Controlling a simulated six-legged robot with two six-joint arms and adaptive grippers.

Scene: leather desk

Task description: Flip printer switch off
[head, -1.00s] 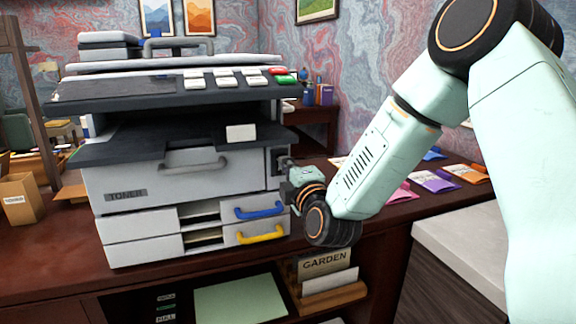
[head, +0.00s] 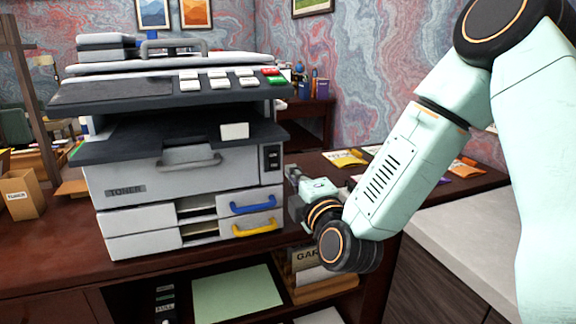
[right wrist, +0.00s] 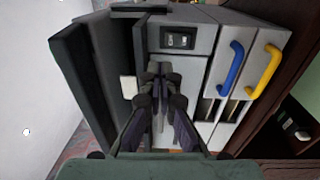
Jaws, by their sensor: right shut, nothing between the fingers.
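The grey and black printer (head: 130,185) stands on the dark red desk. Its switch (head: 272,157) is a small black rocker panel on the front, right of the toner drawer; it also shows in the right wrist view (right wrist: 178,39). My right gripper (head: 294,176) is just right of the printer's front, apart from the switch. In the right wrist view the closed fingers (right wrist: 157,70) point toward the printer front, beside the switch panel, with nothing between them. Which way the rocker is set is too small to tell. My left gripper is not in view.
A blue handle (head: 253,205) and a yellow handle (head: 254,229) stick out from the paper drawers below the switch. A black shelf of the printer juts out above it. Colourful packets (head: 345,158) lie on the desk behind my right arm.

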